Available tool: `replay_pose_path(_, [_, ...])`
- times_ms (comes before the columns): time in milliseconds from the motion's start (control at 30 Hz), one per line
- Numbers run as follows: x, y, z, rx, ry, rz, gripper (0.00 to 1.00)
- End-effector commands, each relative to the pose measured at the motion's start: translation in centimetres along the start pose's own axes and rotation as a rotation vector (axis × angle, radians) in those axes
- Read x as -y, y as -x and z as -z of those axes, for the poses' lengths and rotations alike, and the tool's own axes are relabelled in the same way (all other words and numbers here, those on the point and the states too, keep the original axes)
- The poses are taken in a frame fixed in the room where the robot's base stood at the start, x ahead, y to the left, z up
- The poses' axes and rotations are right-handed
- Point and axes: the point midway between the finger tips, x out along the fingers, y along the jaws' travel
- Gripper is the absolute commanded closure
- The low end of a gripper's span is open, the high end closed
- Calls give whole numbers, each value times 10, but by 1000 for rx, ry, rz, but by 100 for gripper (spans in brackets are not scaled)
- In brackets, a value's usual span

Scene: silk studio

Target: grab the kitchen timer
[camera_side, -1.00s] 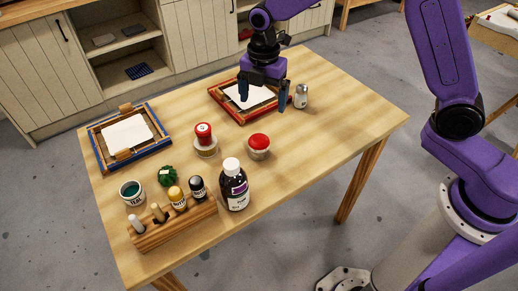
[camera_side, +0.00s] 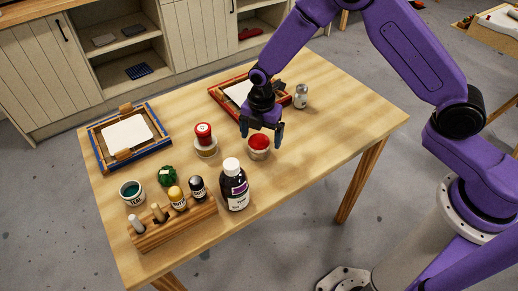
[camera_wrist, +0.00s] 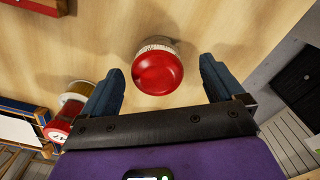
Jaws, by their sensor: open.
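The kitchen timer appears to be the round thing with a red domed top and a pale base (camera_side: 258,153). It stands upright on the table, right of the red-labelled spool-like item. In the wrist view the red dome (camera_wrist: 159,75) shows just beyond and between my fingertips, with marks along its pale rim. My gripper (camera_side: 262,133) points down just above the timer, its two blue fingers apart. In the wrist view my gripper (camera_wrist: 161,82) is open and empty. I see no contact with the timer.
A red-and-white item (camera_side: 204,133) stands close left of the timer. A dark white-capped bottle (camera_side: 234,187) stands in front. A wooden rack (camera_side: 172,226) holds small bottles. A red frame (camera_side: 222,98) and a metal shaker (camera_side: 301,97) lie behind. The table's right side is clear.

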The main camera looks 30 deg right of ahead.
Motion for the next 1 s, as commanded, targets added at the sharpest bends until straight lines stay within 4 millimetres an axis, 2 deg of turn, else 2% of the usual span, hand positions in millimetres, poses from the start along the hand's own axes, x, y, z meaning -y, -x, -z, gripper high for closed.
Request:
replay_pose_path(100, [-4,-17,2,0,1,2,5])
replay_pose_path(300, [-4,-36,2,0,1,1,5])
replay_pose_path(567, [-4,-39,2,0,1,0,5])
replay_pose_path(600, [-4,-39,2,0,1,0,8])
replay_pose_path(667, [-4,-39,2,0,1,0,28])
replay_pose_path(700, [-4,-39,2,0,1,0,41])
replay_pose_path(800, [-4,-38,2,0,1,0,68])
replay_pose_path(1000, [-4,-38,2,0,1,-1,68])
